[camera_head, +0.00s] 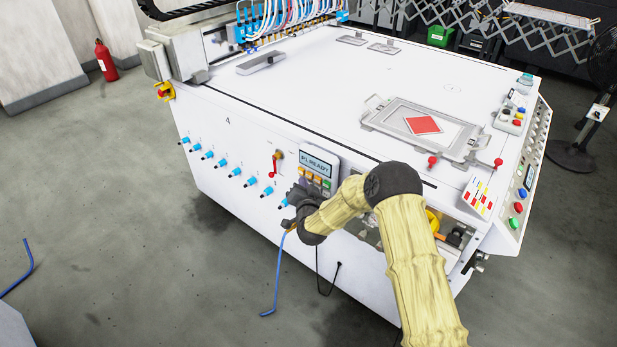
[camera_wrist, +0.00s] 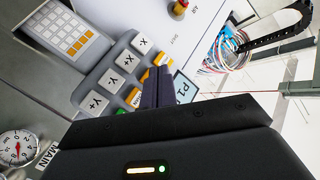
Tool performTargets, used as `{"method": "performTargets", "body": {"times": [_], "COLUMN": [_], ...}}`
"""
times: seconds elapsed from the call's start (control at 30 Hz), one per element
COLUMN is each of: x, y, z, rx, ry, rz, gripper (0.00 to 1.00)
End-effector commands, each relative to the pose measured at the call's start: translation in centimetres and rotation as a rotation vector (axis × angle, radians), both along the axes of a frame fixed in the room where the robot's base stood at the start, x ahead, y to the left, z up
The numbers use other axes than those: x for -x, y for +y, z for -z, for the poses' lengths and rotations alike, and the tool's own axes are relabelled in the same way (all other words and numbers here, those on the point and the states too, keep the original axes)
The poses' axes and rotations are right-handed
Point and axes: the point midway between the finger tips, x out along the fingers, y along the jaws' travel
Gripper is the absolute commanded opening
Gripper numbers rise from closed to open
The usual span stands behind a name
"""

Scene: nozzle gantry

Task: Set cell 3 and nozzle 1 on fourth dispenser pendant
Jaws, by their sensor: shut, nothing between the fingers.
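The pendant (camera_head: 319,162) is a grey box on the front of the white machine, and its screen reads "P1 READY". The machine's front panel carries a "4". In the wrist view the pendant (camera_wrist: 118,68) shows white X and Y keys, yellow keys and a green key. Its screen (camera_wrist: 185,88) is partly hidden by my fingers, with only "P1" readable. My gripper (camera_head: 301,190) is at the pendant's lower left in the head view. In the wrist view my gripper (camera_wrist: 157,72) is shut and empty, with its fingertips over the yellow keys. I cannot tell whether they touch a key.
A red-handled valve (camera_head: 275,164) and a row of blue fittings (camera_head: 236,172) line the front panel left of the pendant. A pressure gauge (camera_wrist: 17,148) and a keypad graphic (camera_wrist: 65,38) show in the wrist view. The floor to the left is mostly clear.

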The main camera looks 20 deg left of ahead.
Motion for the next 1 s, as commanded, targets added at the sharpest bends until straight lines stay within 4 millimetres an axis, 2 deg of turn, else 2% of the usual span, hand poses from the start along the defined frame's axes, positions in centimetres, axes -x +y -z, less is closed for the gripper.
{"method": "performTargets", "body": {"times": [0.2, 1.0], "x": [-0.62, -1.02], "y": [-0.33, -0.47], "z": [0.01, -0.02], "rx": [0.000, 0.000], "ry": [-0.002, -0.001], "rz": [0.001, 0.001], "gripper": [0.00, 0.00]}}
